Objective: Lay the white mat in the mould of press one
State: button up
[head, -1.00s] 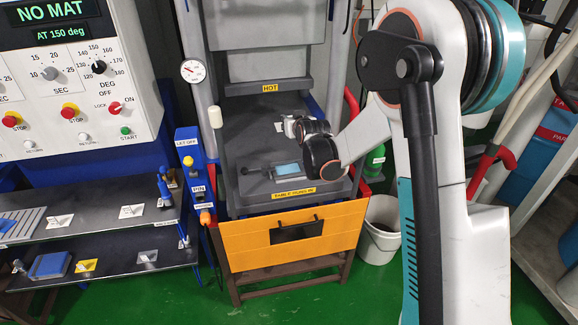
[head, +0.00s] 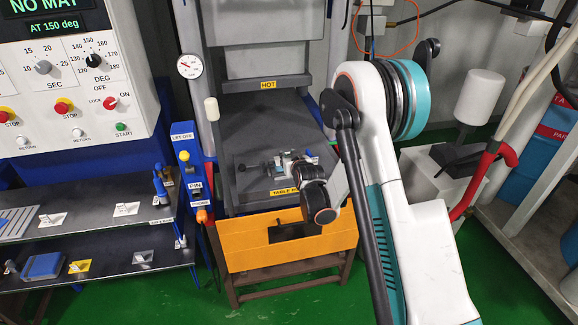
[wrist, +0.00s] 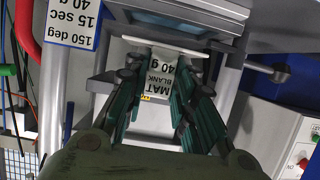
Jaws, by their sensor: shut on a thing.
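My gripper (wrist: 163,72) is shut on the white mat (wrist: 165,47), which shows nearly edge-on as a pale bar across the fingertips in the wrist view. A label reading "MAT BLANK 40 g" (wrist: 156,80) shows between the fingers. In the head view my gripper (head: 290,161) is low over the sliding table of press one (head: 249,187), in front of the hot platen. A small pale-blue patch, probably the mould (head: 309,152), shows beside the gripper; most of it is hidden. I cannot tell whether the mat touches it.
The panel display (head: 62,28) reads "NO MAT AT 150 deg". A blue pedestal with a lever (head: 190,165) stands left of the press. An orange guard (head: 250,240) fronts the table. A two-level shelf (head: 100,205) is at left. Green floor is free in front.

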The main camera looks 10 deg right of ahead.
jog(key=shift+f, duration=1.45)
jog(key=shift+f+b, duration=0.1)
jog(key=shift+b, duration=0.2)
jog(key=o, duration=1)
jog(key=shift+c, duration=0.2)
